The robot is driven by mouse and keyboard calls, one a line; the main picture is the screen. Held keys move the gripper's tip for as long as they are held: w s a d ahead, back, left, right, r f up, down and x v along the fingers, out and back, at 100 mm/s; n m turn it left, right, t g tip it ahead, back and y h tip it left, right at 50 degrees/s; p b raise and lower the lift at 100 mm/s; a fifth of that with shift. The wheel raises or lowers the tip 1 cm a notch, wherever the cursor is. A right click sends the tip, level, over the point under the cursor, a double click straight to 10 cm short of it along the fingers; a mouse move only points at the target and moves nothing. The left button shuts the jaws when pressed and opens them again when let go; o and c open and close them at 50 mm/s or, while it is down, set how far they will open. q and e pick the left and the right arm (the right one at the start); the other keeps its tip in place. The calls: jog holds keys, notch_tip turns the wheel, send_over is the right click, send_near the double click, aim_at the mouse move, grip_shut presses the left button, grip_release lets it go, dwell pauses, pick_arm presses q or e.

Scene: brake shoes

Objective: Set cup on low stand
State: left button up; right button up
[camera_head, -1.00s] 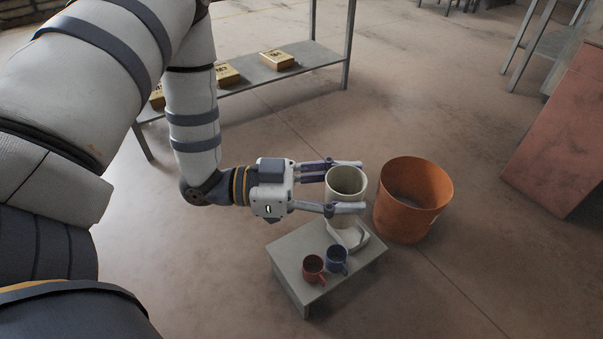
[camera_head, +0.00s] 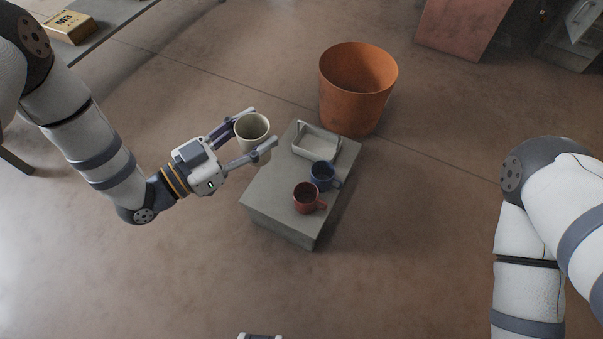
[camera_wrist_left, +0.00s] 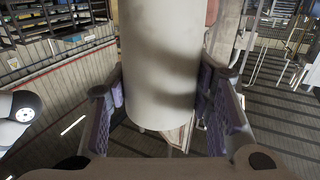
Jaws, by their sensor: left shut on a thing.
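A cream cup (camera_head: 252,131) is held between the two fingers of my left gripper (camera_head: 262,127), which is shut on its sides. The cup is roughly upright, its open top facing the head camera. In the left wrist view, the pale cup (camera_wrist_left: 160,65) fills the space between the purple finger pads. The low grey stand (camera_head: 268,188) is just right of and below the cup in the head view. The cup appears above the stand's left edge, apart from its top.
On the stand are a red mug (camera_head: 306,198), a blue mug (camera_head: 321,177) and a white tray (camera_head: 316,148) at the far end. The stand's left part is bare. An orange bin (camera_head: 355,95) stands behind it.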

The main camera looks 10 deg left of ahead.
pick_arm(q)
jog(key=w+d+f+n+t+y+b, duration=0.25)
jog(key=w+d+f+y+b, duration=0.2)
jog(key=w+f+b, duration=0.6)
jog(key=w+d+f+n+t+y+b, duration=0.2)
jog(key=w+d+f+n+y+b, duration=0.35)
jog(key=f, duration=0.85)
jog(key=shift+m+h, duration=0.8)
jog(key=shift+m, duration=0.1)
jog(key=shift+s+a+f+b, duration=0.7)
jog(key=shift+a+f+b, duration=0.5)
jog(key=shift+a+f, duration=0.95)
jog(key=shift+s+a+f+b, duration=0.75)
jog(key=shift+a+f+b, duration=0.5)
jog(key=shift+a+f, duration=0.85)
jog(key=shift+s+a+f+b, duration=0.7)
jog(key=shift+a+f+b, duration=0.5)
jog(key=shift+a+f, duration=0.95)
jog(key=o, duration=0.9)
jog(key=shift+a+r, duration=0.1)
jog(key=shift+a, duration=0.05)
jog(key=shift+o, duration=1.2)
pick_arm(e)
jog(key=s+f+g, duration=0.2)
jog(key=s+f, duration=0.2)
jog(key=f, duration=0.6)
jog(key=s+f+g, duration=0.2)
jog(key=s+f, duration=0.2)
jog(key=f, duration=0.7)
jog(key=shift+a, duration=0.15)
